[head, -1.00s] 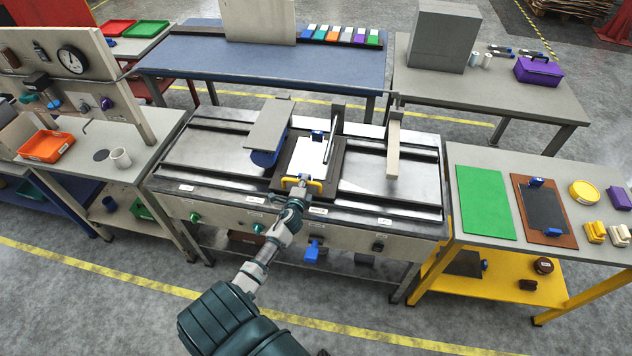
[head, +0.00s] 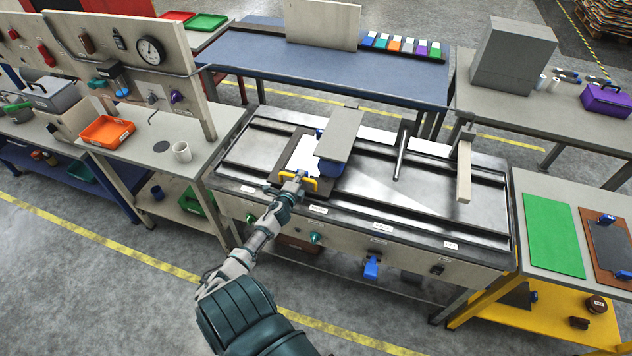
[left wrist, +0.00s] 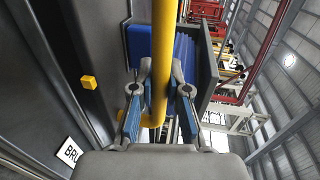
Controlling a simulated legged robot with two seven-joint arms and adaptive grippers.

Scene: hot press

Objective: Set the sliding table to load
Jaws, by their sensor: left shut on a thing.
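The sliding table is a dark plate (head: 274,178) bearing a white sheet (head: 301,155), in the left part of the press bed. A yellow handle (head: 312,184) stands at its front edge. My left gripper (head: 300,178) is shut on this handle. In the left wrist view, the yellow bar (left wrist: 160,60) runs between the fingers (left wrist: 160,103). My right gripper is not in view.
Small labels (head: 380,226), unreadable here, line the front above knobs.

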